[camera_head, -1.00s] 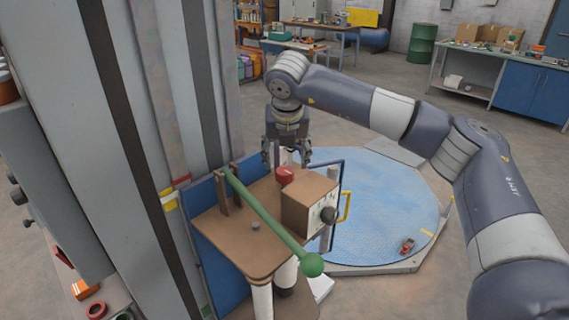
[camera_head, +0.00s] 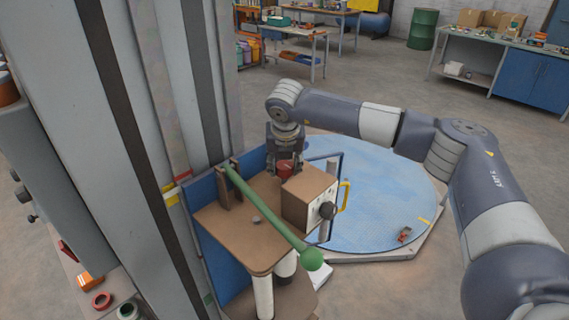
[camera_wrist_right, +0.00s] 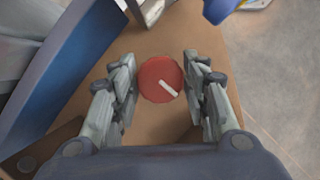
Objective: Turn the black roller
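A black round knob (camera_head: 328,210) sits on the front face of the brown box (camera_head: 305,197); it is the only black roller-like part I make out. My right gripper (camera_head: 285,166) points down at the far side of the brown bench, away from the black knob. It is open, with its fingers on either side of a red round knob (camera_head: 285,171). In the right wrist view the red knob (camera_wrist_right: 158,80) with a white mark lies between the two fingers (camera_wrist_right: 159,85), with a gap on each side. My left gripper is not in view.
A green lever (camera_head: 265,208) with a ball end slants across the brown bench top (camera_head: 232,228). A blue frame with a yellow handle (camera_head: 346,196) stands beside the box. A grey column (camera_head: 190,110) rises at left. The blue round platform (camera_head: 385,200) is mostly clear.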

